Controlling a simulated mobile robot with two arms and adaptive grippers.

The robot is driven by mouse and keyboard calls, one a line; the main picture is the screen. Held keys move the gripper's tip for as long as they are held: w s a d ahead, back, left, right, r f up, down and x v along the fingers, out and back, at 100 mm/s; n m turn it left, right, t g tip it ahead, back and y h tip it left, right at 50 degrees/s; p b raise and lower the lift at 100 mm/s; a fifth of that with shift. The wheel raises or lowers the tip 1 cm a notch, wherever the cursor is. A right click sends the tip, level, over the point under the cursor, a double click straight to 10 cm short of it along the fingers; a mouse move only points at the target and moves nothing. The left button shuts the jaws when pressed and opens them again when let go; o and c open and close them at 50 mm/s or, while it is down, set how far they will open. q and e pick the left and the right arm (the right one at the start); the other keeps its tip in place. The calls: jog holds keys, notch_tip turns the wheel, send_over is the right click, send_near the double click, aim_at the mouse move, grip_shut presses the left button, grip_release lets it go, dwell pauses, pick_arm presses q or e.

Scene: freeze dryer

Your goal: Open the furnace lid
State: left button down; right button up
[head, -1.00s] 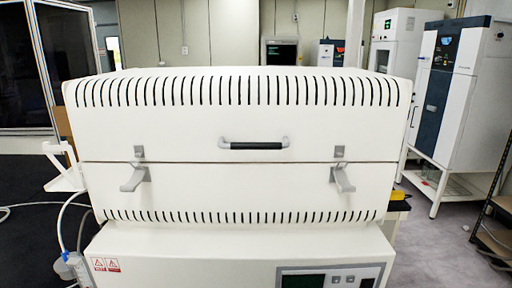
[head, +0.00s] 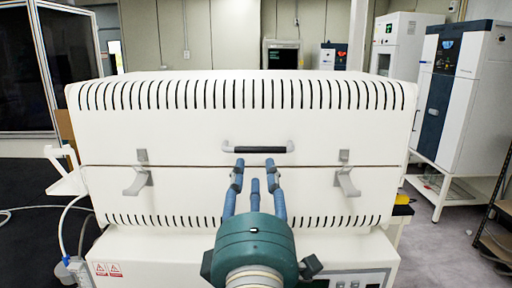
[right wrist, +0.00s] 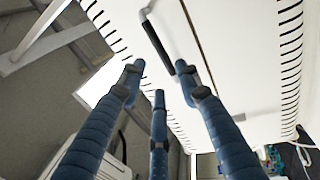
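The white furnace lid (head: 180,135) is the slotted upper half of the furnace and is down, with a thin seam between it and the lower body (head: 240,205). The black bar handle (head: 260,149) with grey ends is on the lid's front; it also shows in the right wrist view (right wrist: 157,45). My right gripper (head: 255,163) has blue fingers spread apart, empty, with the tips just below the handle in the head view. In the right wrist view the fingertips (right wrist: 158,72) are near the handle's lower end; I cannot tell whether they touch. My left gripper is not visible.
Grey latches hang at the left (head: 138,174) and right (head: 346,174) of the furnace front. A white control base (head: 150,255) with a panel stands below, partly hidden by my right arm. A white cabinet (head: 455,95) stands at the back right.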

aim_at(256, 149)
jog(key=w, duration=0.3)
jog(key=w+r+p, duration=0.1)
jog(key=w, duration=0.2)
jog(key=w+p, duration=0.1)
jog(key=w, duration=0.1)
jog(key=shift+w+d+r, duration=0.1)
jog(key=shift+w+r, duration=0.2)
jog(key=shift+w, duration=0.1)
jog(key=shift+w+p, duration=0.3)
jog(key=shift+w, duration=0.25)
grip_shut()
